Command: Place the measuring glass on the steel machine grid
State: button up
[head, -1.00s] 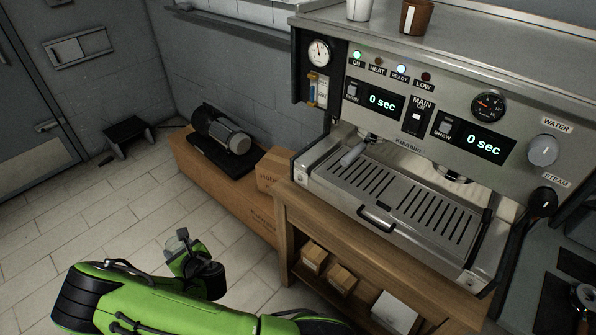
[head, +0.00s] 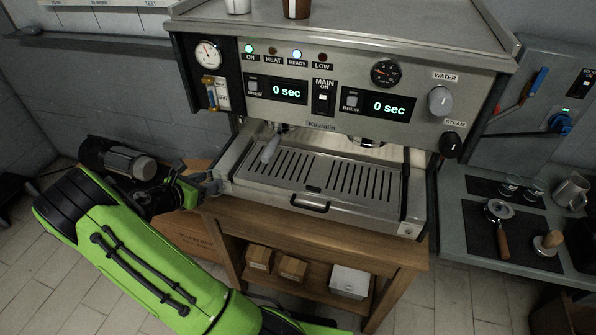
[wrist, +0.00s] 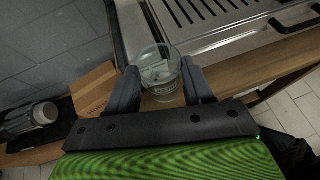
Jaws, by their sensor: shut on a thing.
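The measuring glass (wrist: 160,74) is a small clear cup, seen between the two fingers of my gripper (wrist: 159,88) in the wrist view. My gripper is shut on it. In the head view my gripper (head: 205,186) is at the left front corner of the espresso machine, and the glass is hard to make out there. The steel machine grid (head: 335,178) is the slotted drip tray at the machine's front, to the right of my gripper. Part of the grid (wrist: 205,18) shows beyond the glass in the wrist view.
The espresso machine (head: 325,124) stands on a wooden table (head: 320,231). A tray handle (head: 309,204) sticks out in front. A grey side counter (head: 460,215) with tools is at the right.

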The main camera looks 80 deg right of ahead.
jog(key=s+d+m+g, duration=0.1)
jog(key=s+d, duration=0.3)
jog(key=s, duration=0.2)
jog(key=s+d+r+m+g+y+b, duration=0.1)
jog(key=s+d, duration=0.4)
jog(key=s+d+m+g+y+b, duration=0.1)
jog(key=s+d+m+g, duration=0.1)
jog(key=s+d, duration=0.3)
jog(key=shift+s+d+r, duration=0.15)
jog(key=shift+s+d, duration=0.05)
jog(key=shift+s, duration=0.6)
jog(key=shift+f+b, duration=0.25)
jog(key=shift+b, duration=0.1)
jog(key=shift+w+a+r, duration=0.1)
jog(key=shift+w+r, duration=0.05)
jog(key=o, duration=1.1)
